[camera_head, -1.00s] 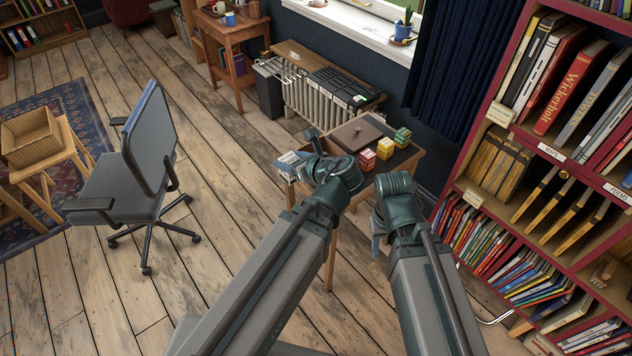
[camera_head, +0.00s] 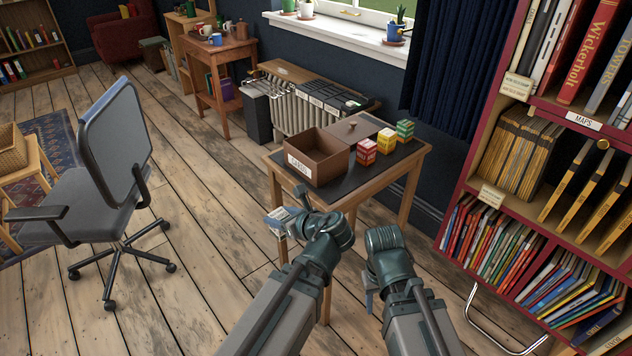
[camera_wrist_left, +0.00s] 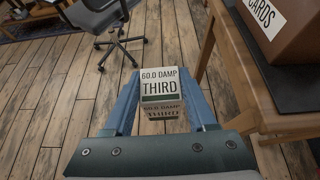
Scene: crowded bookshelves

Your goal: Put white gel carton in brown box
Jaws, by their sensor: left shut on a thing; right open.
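The brown box (camera_head: 331,159) stands open on the small table, with a white label reading CARDS on its front. Its lower corner also shows in the left wrist view (camera_wrist_left: 293,40). My left gripper (camera_head: 283,222) is shut on a small white carton (camera_head: 276,217), in front of the table and below the box's level in the picture. In the left wrist view the carton (camera_wrist_left: 159,84) sits between the fingers and reads 60.0 DAMP THIRD; no word gel is legible. My right gripper (camera_head: 369,287) is open, right of the left one; its fingers are mostly hidden.
On the table (camera_head: 403,152), red, yellow and green cartons (camera_head: 386,140) stand right of the box, and a brown lid (camera_head: 353,127) lies behind. An office chair (camera_head: 95,160) stands left. A full bookshelf (camera_head: 480,188) rises at right. Floor between chair and table is clear.

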